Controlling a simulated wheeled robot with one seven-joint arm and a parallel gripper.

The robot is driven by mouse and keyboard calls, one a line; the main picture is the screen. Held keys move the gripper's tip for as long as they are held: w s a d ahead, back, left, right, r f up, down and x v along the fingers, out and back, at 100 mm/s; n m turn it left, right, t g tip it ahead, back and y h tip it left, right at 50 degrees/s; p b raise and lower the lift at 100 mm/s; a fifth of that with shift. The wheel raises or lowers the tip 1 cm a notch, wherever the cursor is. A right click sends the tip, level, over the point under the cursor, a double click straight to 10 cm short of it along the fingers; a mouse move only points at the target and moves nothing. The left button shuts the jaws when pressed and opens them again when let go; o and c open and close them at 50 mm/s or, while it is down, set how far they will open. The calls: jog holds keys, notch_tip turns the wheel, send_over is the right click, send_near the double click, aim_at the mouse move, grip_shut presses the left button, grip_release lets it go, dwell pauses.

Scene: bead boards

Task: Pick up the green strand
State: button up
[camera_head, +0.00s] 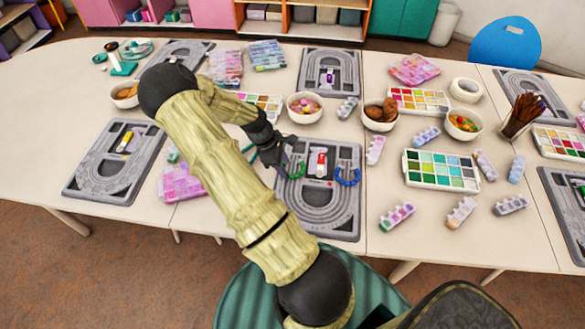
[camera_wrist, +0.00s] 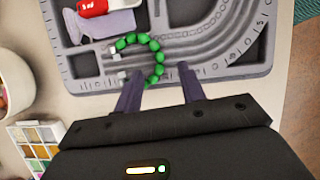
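The green strand (camera_head: 298,172) is a curved string of round green beads lying on the grey bead board (camera_head: 335,228) in the middle of the table. In the wrist view the green strand (camera_wrist: 159,58) forms an open hook, its lower end lying between my fingers. My gripper (camera_head: 284,168) is at the left part of this board, right beside the strand. In the wrist view my gripper (camera_wrist: 160,73) is open, one finger on each side of the strand's lower end. I cannot tell how high the fingertips are above the board.
A blue strand (camera_head: 348,179) lies on the same board at the right. A red-capped item (camera_head: 320,165) sits in the board's middle, also seen in the wrist view (camera_wrist: 92,8). Bowls, a paint palette (camera_head: 440,170) and bead boxes crowd the table to the right.

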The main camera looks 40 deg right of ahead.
aim_at(291, 175)
jog(key=x, duration=0.4)
jog(key=shift+d+f+p, duration=0.15)
jog(key=shift+p, duration=0.15)
grip_shut()
